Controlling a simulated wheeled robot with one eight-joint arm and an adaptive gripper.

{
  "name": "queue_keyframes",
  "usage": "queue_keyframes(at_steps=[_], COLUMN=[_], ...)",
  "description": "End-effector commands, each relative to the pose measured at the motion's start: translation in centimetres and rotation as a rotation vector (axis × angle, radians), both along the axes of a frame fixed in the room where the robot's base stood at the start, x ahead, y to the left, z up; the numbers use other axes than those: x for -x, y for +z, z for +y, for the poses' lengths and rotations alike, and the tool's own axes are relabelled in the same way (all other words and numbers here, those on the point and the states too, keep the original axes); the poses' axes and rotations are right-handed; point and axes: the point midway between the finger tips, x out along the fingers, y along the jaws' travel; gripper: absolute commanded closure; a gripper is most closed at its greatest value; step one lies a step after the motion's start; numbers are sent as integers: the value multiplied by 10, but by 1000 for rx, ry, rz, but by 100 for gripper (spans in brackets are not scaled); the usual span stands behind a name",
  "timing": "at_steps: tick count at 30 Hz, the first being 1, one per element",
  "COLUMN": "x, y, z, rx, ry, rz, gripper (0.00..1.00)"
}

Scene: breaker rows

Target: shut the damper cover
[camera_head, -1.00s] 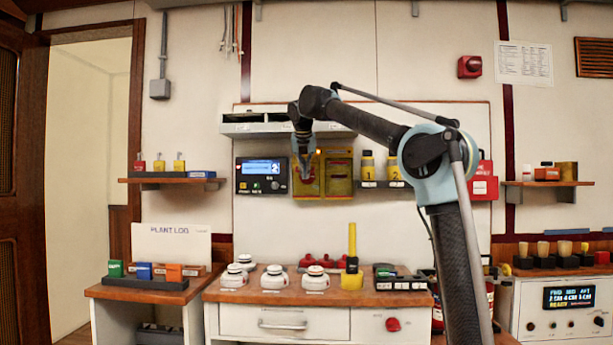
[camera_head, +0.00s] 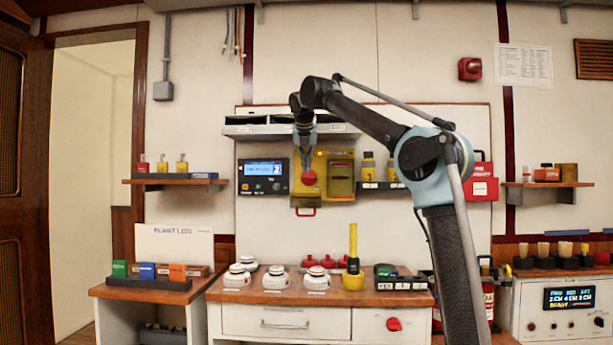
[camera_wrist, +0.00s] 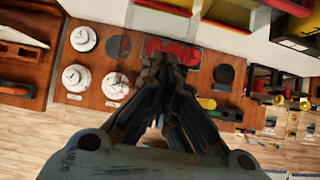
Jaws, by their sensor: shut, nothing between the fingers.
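Two yellow wall units hang side by side on the white back panel. The left one, which I take to be the damper with its cover (camera_head: 308,196), shows a red round part and a red loop handle (camera_head: 305,212) at its lower edge. Its cover seems tilted out from the wall, but how far I cannot tell. My gripper (camera_head: 306,172) is shut and empty, pointing down in front of this left unit and hiding part of it. Whether it touches the cover is unclear. The wrist view shows the shut fingers (camera_wrist: 168,62) above the bench.
A grey hood (camera_head: 265,128) with dark openings sits just above my gripper. A display box (camera_head: 263,176) is close on the left, and the right yellow unit (camera_head: 341,177) and yellow bottles on the right. The bench (camera_head: 330,298) below holds white round parts and a yellow post.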

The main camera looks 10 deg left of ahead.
Motion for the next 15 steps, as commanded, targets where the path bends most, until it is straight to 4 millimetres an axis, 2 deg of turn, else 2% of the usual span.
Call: queue_keyframes(at_steps=[6, 15], x=[-11, -17], y=[27, 46], z=[1, 2], rx=[0, -1], ry=[-2, -1], rz=[0, 0], gripper=[100, 100])
